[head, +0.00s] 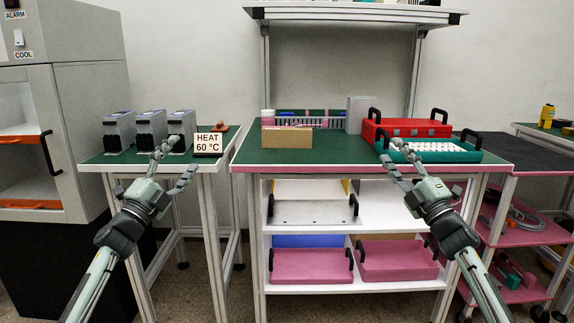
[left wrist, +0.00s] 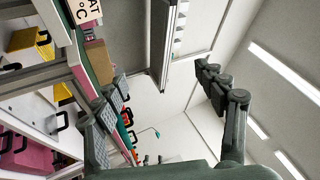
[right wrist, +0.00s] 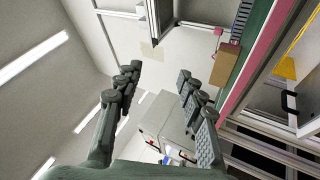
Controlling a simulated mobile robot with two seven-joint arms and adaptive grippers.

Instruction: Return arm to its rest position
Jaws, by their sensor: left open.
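My left gripper (head: 178,161) is raised in front of the left table, with its two fingers spread apart and nothing between them. Its open fingers also show in the left wrist view (left wrist: 155,85). My right gripper (head: 393,152) is raised in front of the right part of the middle bench, overlapping the teal tray in the head view. In the right wrist view its fingers (right wrist: 158,72) are spread apart with only wall and cabinet seen between them. Both arms reach forward from the bottom of the head view. I see no contact between either gripper and an object.
The left table holds several grey devices (head: 151,128) and a HEAT 60 °C sign (head: 207,143). The middle bench (head: 335,157) carries a cardboard box (head: 287,138), a red case (head: 408,127) and a teal tray (head: 462,155). A cabinet (head: 85,100) stands at left. The bench centre is clear.

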